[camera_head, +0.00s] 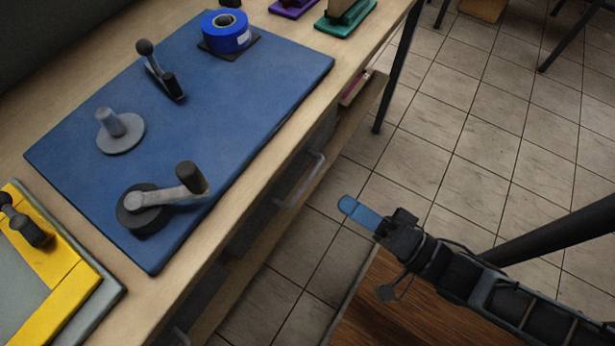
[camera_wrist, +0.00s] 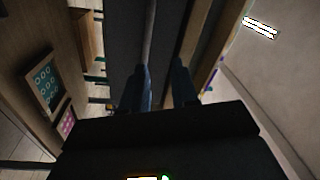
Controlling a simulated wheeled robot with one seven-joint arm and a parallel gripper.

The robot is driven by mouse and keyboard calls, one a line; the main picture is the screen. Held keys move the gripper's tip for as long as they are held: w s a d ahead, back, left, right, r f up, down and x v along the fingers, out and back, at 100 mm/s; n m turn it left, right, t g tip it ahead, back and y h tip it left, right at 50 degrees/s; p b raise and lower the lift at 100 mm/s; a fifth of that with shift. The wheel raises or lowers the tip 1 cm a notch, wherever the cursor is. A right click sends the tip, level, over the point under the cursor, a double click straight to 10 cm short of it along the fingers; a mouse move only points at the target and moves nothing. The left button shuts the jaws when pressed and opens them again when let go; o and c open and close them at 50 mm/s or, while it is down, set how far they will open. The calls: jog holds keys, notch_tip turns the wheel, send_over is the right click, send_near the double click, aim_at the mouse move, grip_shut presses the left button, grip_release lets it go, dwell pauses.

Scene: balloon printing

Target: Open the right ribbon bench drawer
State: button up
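The ribbon bench (camera_head: 285,125) has dark drawer fronts under its wooden top. A pale bar handle (camera_head: 305,182) stands out from the right drawer, which looks closed, though the bench top hides much of it. Part of a second handle (camera_head: 180,336) shows at the lower left. My gripper (camera_head: 358,212), with blue fingers, is to the right of the right handle and apart from it, over the floor. In the wrist view, the two fingers (camera_wrist: 162,85) are spread with nothing clearly between them. They point along a dark grey front (camera_wrist: 118,35).
On the bench lie a blue mat (camera_head: 225,75) with a crank (camera_head: 160,200), a blue ribbon roll (camera_head: 226,32) and a yellow frame (camera_head: 60,285). A lower shelf (camera_head: 365,100) runs beneath. Tiled floor (camera_head: 440,130) is clear beside the gripper.

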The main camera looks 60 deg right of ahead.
aim_at(308, 180)
jog(key=shift+w+d+f+m+t+p, duration=0.2)
jog(key=shift+w+m, duration=0.45)
jog(key=shift+w, duration=1)
jog(key=shift+w+d+f+m+t+p, duration=0.1)
jog(key=shift+w+f+m+t+p, duration=0.15)
jog(key=shift+w+m, duration=0.9)
jog(key=shift+w+d+f+m+t+p, duration=0.1)
jog(key=shift+w+f+m+p, duration=0.15)
jog(key=shift+w, duration=1.85)
jog(key=shift+r, duration=0.1)
jog(key=shift+c, duration=0.2)
grip_shut()
